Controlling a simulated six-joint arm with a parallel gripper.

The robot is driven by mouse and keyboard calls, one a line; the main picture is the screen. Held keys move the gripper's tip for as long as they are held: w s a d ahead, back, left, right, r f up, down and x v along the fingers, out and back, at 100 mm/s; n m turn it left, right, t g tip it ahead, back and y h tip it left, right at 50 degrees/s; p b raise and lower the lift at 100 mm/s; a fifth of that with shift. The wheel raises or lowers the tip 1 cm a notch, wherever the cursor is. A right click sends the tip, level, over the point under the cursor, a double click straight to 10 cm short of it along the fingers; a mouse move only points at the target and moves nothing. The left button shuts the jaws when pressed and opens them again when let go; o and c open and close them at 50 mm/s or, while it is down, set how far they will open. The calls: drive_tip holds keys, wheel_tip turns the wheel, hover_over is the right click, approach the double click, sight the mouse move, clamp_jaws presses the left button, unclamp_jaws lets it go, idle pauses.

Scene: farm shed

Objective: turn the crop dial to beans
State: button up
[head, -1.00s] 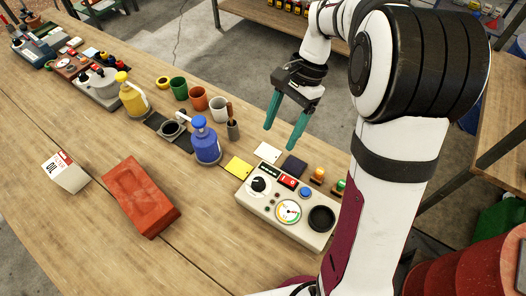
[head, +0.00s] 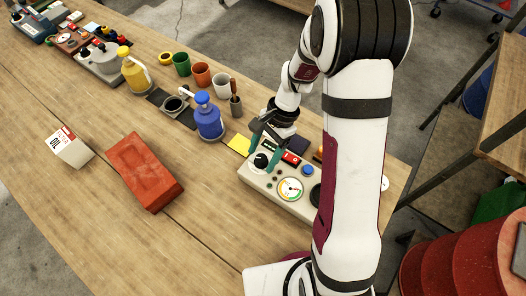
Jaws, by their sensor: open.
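A cream control box (head: 253,186) stands on the wooden bench, partly hidden behind my arm. On its left top corner is a black knob with a white marking, the likely crop dial (head: 260,161). My gripper (head: 262,160) is over this knob, with its teal fingers apart and one to either side of it. I cannot tell whether the fingers touch the knob. The labels around the knob are too small to read, so its setting cannot be told.
A blue jug (head: 209,121) and a yellow card (head: 239,145) are close by on the left. A red brick (head: 145,172) lies farther left. The bench front is clear.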

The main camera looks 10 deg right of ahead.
clamp_jaws()
drive_tip(key=shift+n+g, duration=0.3)
drive_tip(key=shift+n, duration=0.4)
unclamp_jaws()
drive_tip(key=shift+w, duration=0.1)
drive_tip(key=v, duration=1.6)
drive_tip(key=shift+a, duration=0.25)
